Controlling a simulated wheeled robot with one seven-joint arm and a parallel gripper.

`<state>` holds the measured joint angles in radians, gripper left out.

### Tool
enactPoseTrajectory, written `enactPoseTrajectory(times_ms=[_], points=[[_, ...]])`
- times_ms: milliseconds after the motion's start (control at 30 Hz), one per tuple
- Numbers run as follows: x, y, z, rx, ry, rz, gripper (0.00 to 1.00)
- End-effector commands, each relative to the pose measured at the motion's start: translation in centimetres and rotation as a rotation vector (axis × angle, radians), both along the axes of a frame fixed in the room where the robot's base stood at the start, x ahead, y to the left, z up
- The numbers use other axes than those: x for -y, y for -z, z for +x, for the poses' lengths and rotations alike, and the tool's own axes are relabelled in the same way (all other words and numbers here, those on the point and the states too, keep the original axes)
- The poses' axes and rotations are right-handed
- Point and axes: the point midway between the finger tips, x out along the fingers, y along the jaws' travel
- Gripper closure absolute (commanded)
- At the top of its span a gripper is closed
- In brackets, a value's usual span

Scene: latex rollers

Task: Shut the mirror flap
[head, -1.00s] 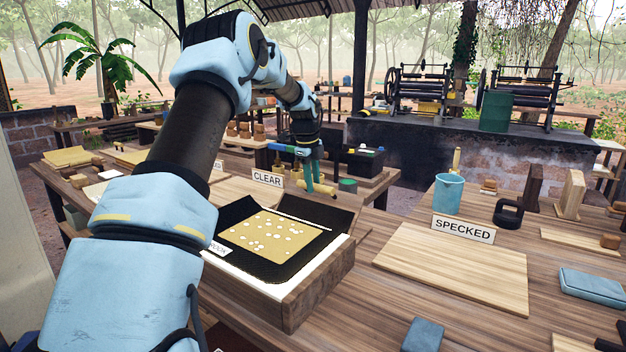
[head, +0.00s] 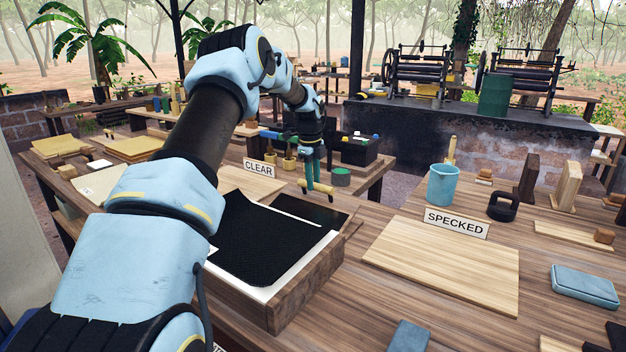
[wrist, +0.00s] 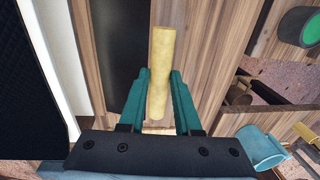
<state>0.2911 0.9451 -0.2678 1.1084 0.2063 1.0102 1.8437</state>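A wooden light box with a white top (head: 258,293) stands on the bench in the head view. A dark, smooth panel (head: 322,211) lies along its far right side and may be the mirror flap; its hinge cannot be made out. The panel also shows in the wrist view (wrist: 122,35). A black mesh sheet (head: 265,245) covers most of the white top, its left edge curled up. My gripper (head: 312,184) is above the far edge of the dark panel.
The SPECKED board (head: 445,265) lies to the right, with a blue jug (head: 444,186) behind its sign. The CLEAR sign (head: 259,168) and its board are behind the box. A green-topped tin (head: 341,177) stands just beyond my gripper.

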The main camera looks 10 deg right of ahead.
Motion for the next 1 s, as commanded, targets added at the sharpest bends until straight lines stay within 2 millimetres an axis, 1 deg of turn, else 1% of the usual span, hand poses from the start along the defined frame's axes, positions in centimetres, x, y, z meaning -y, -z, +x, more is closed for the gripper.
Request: enactPoseTrajectory(times_ms=[33,200,267,533,633,767,1000], points=[[0.2,-0.6,0.3,0.013,0.001,-0.007,0.64],[0.2,-0.5,0.2,0.01,0.001,-0.006,0.44],[0.2,-0.4,0.2,0.008,0.001,-0.006,0.39],[0.1,-0.4,0.1,0.006,0.0,-0.004,0.39],[0.1,-1.0,0.1,0.008,0.0,-0.005,0.39],[-0.1,-2.6,0.0,0.009,0.0,-0.005,0.39],[-0.5,-7.4,-0.3,0.01,0.0,-0.007,0.39]])
